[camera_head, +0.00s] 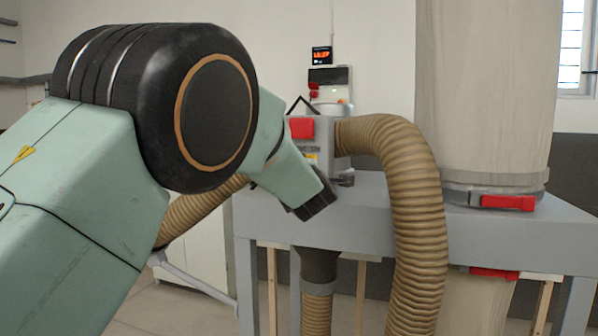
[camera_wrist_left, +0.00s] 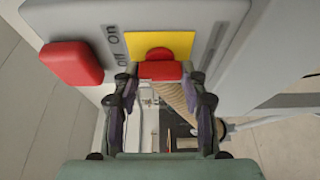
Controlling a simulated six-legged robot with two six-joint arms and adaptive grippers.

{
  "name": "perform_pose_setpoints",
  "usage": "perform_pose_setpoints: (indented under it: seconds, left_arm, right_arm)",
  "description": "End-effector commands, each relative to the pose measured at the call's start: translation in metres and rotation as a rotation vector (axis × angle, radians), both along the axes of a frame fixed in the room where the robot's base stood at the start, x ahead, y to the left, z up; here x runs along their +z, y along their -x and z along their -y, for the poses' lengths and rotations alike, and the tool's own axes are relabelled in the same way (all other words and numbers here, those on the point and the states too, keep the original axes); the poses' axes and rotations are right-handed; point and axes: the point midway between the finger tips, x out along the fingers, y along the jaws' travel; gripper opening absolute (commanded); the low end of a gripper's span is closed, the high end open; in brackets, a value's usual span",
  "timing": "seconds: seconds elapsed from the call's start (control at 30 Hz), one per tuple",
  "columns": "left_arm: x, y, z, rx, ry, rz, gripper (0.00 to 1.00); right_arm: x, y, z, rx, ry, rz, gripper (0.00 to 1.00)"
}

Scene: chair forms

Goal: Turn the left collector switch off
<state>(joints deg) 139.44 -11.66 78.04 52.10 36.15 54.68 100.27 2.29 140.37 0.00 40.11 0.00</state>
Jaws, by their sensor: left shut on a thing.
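The switch box (camera_wrist_left: 190,18) of the collector fills the top of the left wrist view. It carries a yellow plate (camera_wrist_left: 177,42) with a red switch knob (camera_wrist_left: 160,71), and "off" and "on" are printed to the left of the plate. My left gripper (camera_wrist_left: 163,78) has a finger on each side of the red knob and is shut on it. I cannot tell the switch's setting. In the head view, the box (camera_head: 325,138) stands on the grey table, its yellow plate (camera_head: 311,158) partly behind my left wrist. The fingers are hidden there. My right gripper is not in view.
A larger red block (camera_wrist_left: 70,63) sits left of the plate. In the head view, a ribbed hose (camera_head: 418,215) arches right of the box. A tall pale filter bag (camera_head: 485,90) with a red clasp (camera_head: 508,202) stands at the right on the grey table (camera_head: 520,232).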

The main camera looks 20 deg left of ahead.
Motion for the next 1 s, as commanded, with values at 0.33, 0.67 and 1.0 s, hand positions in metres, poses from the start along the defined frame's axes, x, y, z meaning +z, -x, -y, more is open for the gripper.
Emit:
perform_pose_setpoints:
  seconds: [0.33, 0.67, 1.0]
  left_arm:
    - [0.0032, -0.0001, -0.0003, 0.001, 0.006, 0.007, 0.12]
    - [0.0015, 0.0000, -0.0003, 0.001, 0.004, 0.004, 0.66]
    - [0.0004, -0.0001, -0.0001, 0.000, 0.004, 0.001, 0.66]
  right_arm:
    - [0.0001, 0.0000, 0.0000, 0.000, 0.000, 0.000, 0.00]
    - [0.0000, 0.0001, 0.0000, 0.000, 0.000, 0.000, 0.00]
    - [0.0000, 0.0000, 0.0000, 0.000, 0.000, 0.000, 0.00]
